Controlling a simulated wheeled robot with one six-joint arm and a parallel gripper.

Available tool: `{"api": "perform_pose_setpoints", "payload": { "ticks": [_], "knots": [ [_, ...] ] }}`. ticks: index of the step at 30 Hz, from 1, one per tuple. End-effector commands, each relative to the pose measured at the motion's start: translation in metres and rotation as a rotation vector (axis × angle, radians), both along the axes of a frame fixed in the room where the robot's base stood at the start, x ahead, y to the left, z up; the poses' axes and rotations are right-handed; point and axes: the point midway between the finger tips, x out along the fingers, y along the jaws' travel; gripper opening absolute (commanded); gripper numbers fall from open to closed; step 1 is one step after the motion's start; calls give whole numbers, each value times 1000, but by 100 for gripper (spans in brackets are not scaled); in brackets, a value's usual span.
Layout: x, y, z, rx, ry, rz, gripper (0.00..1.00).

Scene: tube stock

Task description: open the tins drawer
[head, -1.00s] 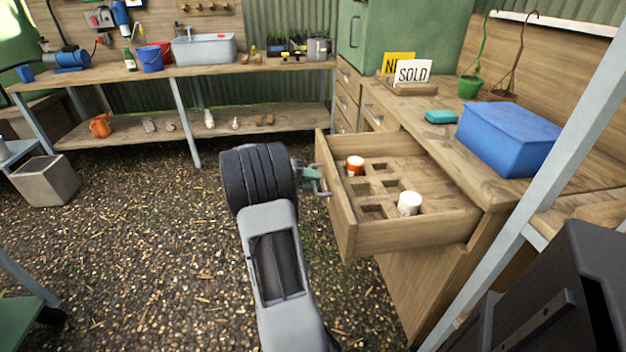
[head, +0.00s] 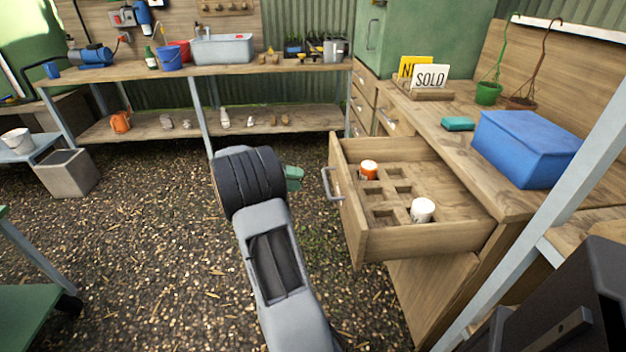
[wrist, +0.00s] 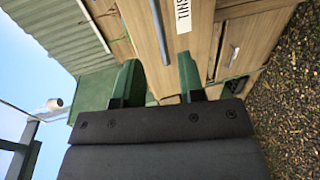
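The tins drawer (head: 412,241) is pulled well out from the bench at right. It holds an orange-and-white tin (head: 368,170) and a white tin (head: 422,211) in a wooden insert with several empty square slots. Its grey bar handle (head: 331,185) is on the front, facing left. My gripper (head: 296,177) is just left of the handle, with a clear gap between them. In the wrist view my gripper's green fingers (wrist: 158,75) are spread with nothing between them. The drawer front, with a partly cut-off label (wrist: 183,12), is ahead of them.
The bench top bears a blue box (head: 525,148), a teal block (head: 458,124) and a SOLD sign (head: 430,78). More closed drawers (head: 362,105) sit farther back. A long workbench (head: 150,72) runs along the back. The gravel floor to the left is open.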

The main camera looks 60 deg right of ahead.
Motion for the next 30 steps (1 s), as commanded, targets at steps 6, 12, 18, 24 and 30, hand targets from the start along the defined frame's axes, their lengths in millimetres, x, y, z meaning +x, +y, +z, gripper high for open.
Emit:
{"api": "perform_pose_setpoints", "payload": {
  "ticks": [6, 12, 18, 24, 30],
  "knots": [
    [25, 20, 7, -1, -1, 2, 36],
    [35, 28, 9, 0, -2, 1, 36],
    [36, 30, 9, 0, -1, 0, 36],
    [36, 30, 9, 0, -1, 0, 36],
    [36, 29, 9, 0, -1, 0, 36]
  ]
}}
